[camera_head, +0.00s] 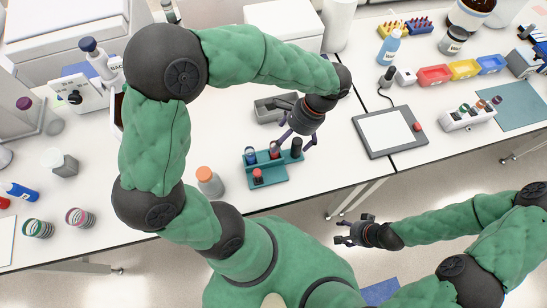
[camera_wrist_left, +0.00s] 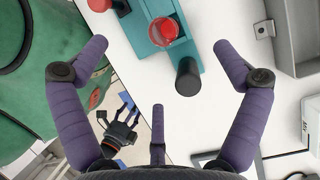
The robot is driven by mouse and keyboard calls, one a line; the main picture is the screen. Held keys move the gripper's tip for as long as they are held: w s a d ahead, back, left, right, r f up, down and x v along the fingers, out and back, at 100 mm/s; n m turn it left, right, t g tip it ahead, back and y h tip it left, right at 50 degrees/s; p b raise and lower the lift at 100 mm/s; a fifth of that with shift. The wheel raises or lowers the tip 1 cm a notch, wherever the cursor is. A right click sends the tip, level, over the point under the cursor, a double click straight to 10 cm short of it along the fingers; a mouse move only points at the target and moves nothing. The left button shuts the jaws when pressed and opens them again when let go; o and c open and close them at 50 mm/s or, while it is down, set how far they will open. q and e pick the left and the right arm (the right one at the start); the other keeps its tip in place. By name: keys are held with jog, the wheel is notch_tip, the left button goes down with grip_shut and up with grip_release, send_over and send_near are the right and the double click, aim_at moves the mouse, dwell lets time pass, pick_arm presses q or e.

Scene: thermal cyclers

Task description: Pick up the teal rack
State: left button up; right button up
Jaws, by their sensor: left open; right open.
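The teal rack (camera_head: 271,179) lies on the white table in the head view and holds several vials, with red, blue and dark caps. In the left wrist view the rack (camera_wrist_left: 201,35) shows at the top, with a red-topped vial (camera_wrist_left: 164,31) and a dark-capped one (camera_wrist_left: 188,76). My left gripper (camera_head: 295,143) is open above the rack's right end, its purple fingers apart and nothing between them; whether a finger touches the rack is hard to tell. My right gripper (camera_head: 352,231) is open and empty in front of the table edge, away from the rack.
A grey tray (camera_head: 266,110) lies just behind the rack. An orange-capped bottle (camera_head: 208,181) stands to its left. A tablet-like device (camera_head: 388,132) lies to the right. The table's front edge is close in front of the rack.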

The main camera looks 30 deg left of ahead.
aim_at(276, 155)
pick_arm(q)
jog(key=b+x, duration=0.1)
jog(key=x, duration=0.5)
jog(key=b+x, duration=0.2)
jog(key=x, duration=0.2)
jog(key=shift+a+f, duration=0.15)
jog(key=shift+f, duration=0.25)
jog(key=c, duration=1.4)
